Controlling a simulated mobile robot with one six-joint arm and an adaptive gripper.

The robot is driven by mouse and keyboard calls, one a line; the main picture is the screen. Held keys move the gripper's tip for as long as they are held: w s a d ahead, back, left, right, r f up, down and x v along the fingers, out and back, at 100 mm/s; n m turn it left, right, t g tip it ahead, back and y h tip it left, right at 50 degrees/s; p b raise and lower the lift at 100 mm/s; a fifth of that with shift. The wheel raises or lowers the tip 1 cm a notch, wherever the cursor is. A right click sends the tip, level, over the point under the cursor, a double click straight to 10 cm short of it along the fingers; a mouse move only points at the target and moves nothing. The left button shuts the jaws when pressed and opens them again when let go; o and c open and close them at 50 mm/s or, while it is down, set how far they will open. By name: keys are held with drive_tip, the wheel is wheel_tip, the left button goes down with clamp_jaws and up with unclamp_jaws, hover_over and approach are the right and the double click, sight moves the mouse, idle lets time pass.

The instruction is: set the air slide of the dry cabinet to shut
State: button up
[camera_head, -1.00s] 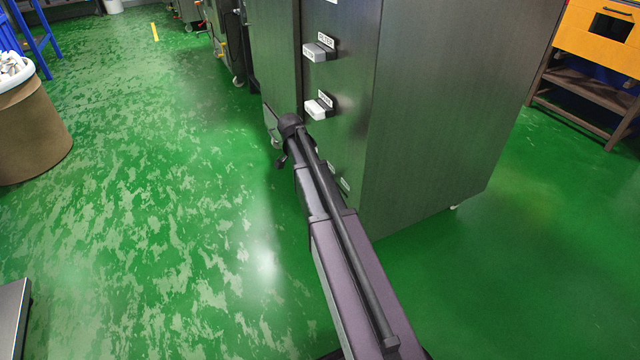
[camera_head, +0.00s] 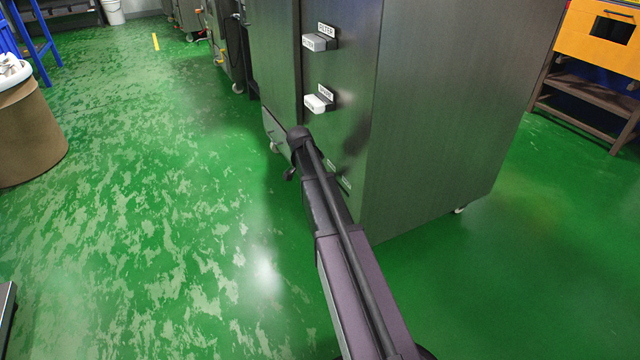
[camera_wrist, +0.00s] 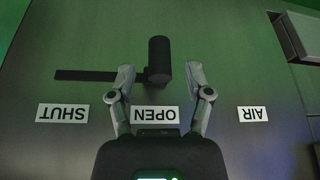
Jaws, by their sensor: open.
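The dry cabinet (camera_head: 440,110) is the tall grey metal box in the head view. In the wrist view, the air slide's black knob (camera_wrist: 159,58) stands at one end of a dark slot (camera_wrist: 88,75), above the upside-down OPEN label (camera_wrist: 155,115). The SHUT label (camera_wrist: 62,113) lies to the left, under the slot's other end. The AIR label (camera_wrist: 252,114) is at the right. My gripper (camera_wrist: 160,76) is open, with one finger on each side of the knob; I cannot tell if either touches it. In the head view my arm hides the slide.
Higher on the cabinet are a grey block (camera_head: 318,43) labelled FILTER and a white block (camera_head: 320,103). A brown drum (camera_head: 30,135) stands far left and an orange-topped stand (camera_head: 596,50) at right. Green floor (camera_head: 170,200) is open to the left.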

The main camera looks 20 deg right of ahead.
drive_tip(key=shift+b+x, duration=0.6)
drive_tip(key=shift+x, duration=0.3)
drive_tip(key=shift+s, duration=0.1)
clamp_jaws()
